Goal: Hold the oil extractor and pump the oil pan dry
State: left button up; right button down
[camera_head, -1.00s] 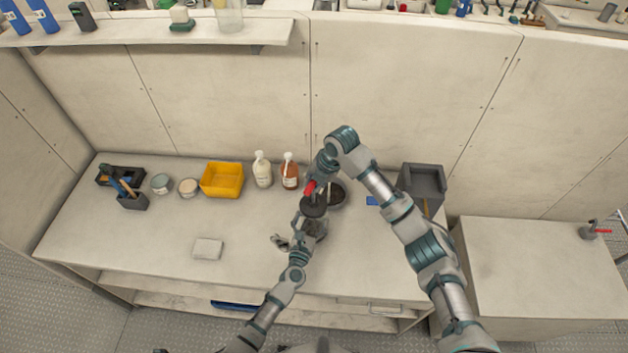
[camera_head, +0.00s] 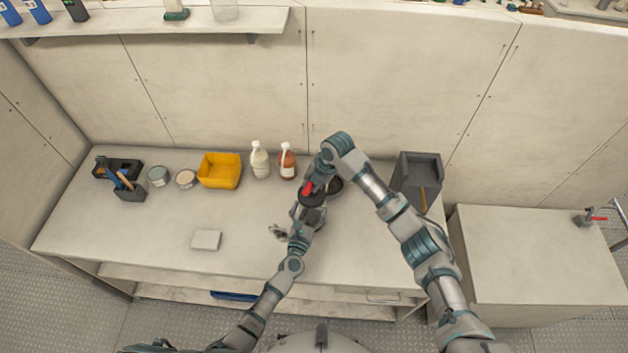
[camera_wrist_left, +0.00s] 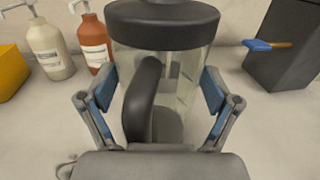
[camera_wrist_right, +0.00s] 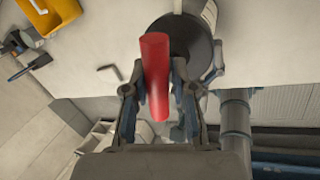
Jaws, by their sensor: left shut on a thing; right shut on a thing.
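The oil extractor (camera_head: 313,198) has a dark lid over a clear body and stands on the bench in the head view. In the left wrist view its lid (camera_wrist_left: 165,25) and dark side handle (camera_wrist_left: 143,90) show close up. My left gripper (camera_wrist_left: 158,92) is shut on that side handle. My right gripper (camera_wrist_right: 158,90) is above the lid, shut on the red pump handle (camera_wrist_right: 155,75), which also shows in the head view (camera_head: 308,187). A dark round pan (camera_head: 336,185), probably the oil pan, sits just behind the extractor, partly hidden by my right arm.
A white bottle (camera_head: 260,162) and an amber bottle (camera_head: 287,164) stand behind the extractor, left of it. A yellow bin (camera_head: 219,171) and two tins are farther left. A dark grey box (camera_head: 418,176) stands right. The bench front left is clear around a pale block (camera_head: 206,240).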

pick_arm(q)
jog(key=shift+s+d+f, duration=0.1)
jog(key=shift+d, duration=0.15)
pick_arm(e)
jog(key=shift+a+r, duration=0.1)
jog(key=shift+a, duration=0.1)
jog(key=shift+r, duration=3.15)
jog(key=shift+f, duration=0.2)
jog(key=shift+d+f, duration=0.1)
jog(key=shift+f, duration=2.9)
jog(key=c, duration=0.9)
grip_release()
jog(key=shift+r, duration=0.1)
pick_arm(q)
jog(key=shift+a, duration=0.1)
pick_arm(e)
jog(key=shift+d+r, duration=0.1)
